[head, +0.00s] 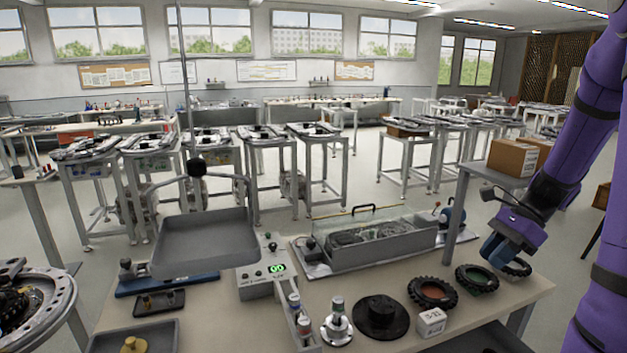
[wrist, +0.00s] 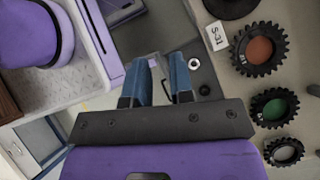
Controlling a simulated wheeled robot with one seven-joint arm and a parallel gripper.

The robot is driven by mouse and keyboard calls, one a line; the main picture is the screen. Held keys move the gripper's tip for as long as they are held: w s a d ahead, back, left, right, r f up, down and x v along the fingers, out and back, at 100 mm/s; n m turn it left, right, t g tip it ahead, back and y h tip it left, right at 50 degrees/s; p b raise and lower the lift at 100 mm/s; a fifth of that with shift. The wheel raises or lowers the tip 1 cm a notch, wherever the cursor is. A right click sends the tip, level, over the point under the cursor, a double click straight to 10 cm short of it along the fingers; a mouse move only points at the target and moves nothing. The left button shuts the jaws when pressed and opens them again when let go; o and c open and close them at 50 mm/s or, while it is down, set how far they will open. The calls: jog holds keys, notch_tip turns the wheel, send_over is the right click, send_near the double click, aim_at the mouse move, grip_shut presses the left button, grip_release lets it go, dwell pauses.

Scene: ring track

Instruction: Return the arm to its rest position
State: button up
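My purple arm (head: 585,120) comes down from the upper right in the head view. My gripper (head: 497,256) has blue fingers and hangs near the right end of the workbench. In the wrist view my gripper (wrist: 158,72) has its two fingers apart, with nothing held between them. Toothed black rings stand to the right of the fingers: one with an orange centre (wrist: 259,50), one with a green centre (wrist: 274,107) and one with a grey centre (wrist: 284,151). In the head view the grey-centred ring (head: 519,269) is partly hidden by the gripper.
The workbench (head: 390,338) carries a white block (head: 431,322), a black disc (head: 381,317), a clear-lidded case (head: 370,240) and a control box (head: 262,272). A cardboard box (head: 513,157) stands on a raised shelf behind the gripper.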

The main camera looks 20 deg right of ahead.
jog(key=s+a+r+n+t+h, duration=0.2)
jog(key=s+a+r+n+h, duration=0.1)
jog(key=s+a+r+n, duration=0.3)
jog(key=s+a+r+n+t+h, duration=0.2)
jog(key=s+a+r+n+h, duration=0.2)
jog(key=a+r+n, duration=0.6)
jog(key=s+a+n, duration=0.2)
jog(key=a+n, duration=0.2)
jog(key=n, duration=0.1)
jog(key=shift+s+a+r+t+h, duration=0.15)
jog(key=shift+s+r+t+h, duration=0.15)
jog(key=shift+s+r+t, duration=0.1)
